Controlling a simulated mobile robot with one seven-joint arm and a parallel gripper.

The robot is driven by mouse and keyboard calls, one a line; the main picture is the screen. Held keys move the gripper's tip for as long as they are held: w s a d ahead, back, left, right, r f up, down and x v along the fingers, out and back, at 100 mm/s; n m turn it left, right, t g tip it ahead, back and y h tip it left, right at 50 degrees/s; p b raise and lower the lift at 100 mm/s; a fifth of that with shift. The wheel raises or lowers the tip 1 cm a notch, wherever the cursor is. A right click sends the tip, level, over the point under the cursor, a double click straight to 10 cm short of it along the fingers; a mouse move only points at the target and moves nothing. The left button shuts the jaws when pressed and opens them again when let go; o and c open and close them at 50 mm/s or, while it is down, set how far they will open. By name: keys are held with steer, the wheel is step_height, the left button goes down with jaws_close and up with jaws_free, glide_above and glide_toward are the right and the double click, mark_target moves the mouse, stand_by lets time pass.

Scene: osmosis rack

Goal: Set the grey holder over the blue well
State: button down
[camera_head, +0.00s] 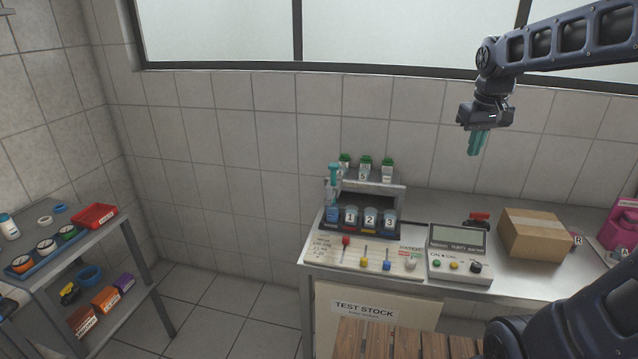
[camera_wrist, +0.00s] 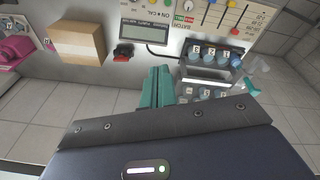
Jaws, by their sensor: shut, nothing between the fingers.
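My gripper (camera_head: 477,150) hangs in the air above and right of the bench rack, its teal fingers together and empty. The wrist view shows the fingers (camera_wrist: 160,72) side by side. A dark rack (camera_head: 358,232) on the bench holds a row of blue-filled cups, some numbered; the leftmost blue cup (camera_head: 333,214) has no clear number. Behind it is a grey raised shelf (camera_head: 398,186). An upright teal-topped syringe-like piece (camera_head: 333,180) stands at the rack's left. No part is clearly identifiable as the grey holder or the blue well.
A panel with coloured knobs (camera_head: 320,247) and a grey meter (camera_head: 458,271) lie before and beside the rack. A cardboard box (camera_head: 534,235) and a red-topped black item (camera_head: 478,219) are right. A side table (camera_head: 144,273) stands left, with floor between.

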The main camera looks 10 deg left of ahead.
steer(key=w+a+n+g+h, duration=0.1)
steer(key=w+a+n, duration=0.1)
steer(key=w+a, duration=0.35)
steer(key=w+a+n+g, duration=0.1)
steer(key=w+a+n, duration=0.15)
steer(key=a, duration=0.65)
steer(key=w+a+n+h, duration=0.1)
steer(key=w+a, duration=0.4)
steer(key=a, duration=0.2)
steer(key=a+f+n, duration=0.1)
steer(key=a+f, duration=0.3)
steer(key=a, duration=0.5)
steer(key=a+f+n+g+h, duration=0.1)
steer(key=a+f, duration=0.3)
steer(key=a, duration=0.5)
steer(key=a+f+n+h, duration=0.1)
steer(key=a+f+n, duration=0.2)
steer(key=a, duration=0.6)
steer(key=shift+w+f+g, duration=0.25)
steer(key=shift+f+g, duration=0.05)
steer(key=shift+f, duration=0.35)
steer(key=s+d+f, duration=0.2)
steer(key=d+f, duration=0.5)
steer(key=f, duration=0.2)
steer(key=shift+d+f, duration=0.15)
steer(key=shift+d, duration=0.1)
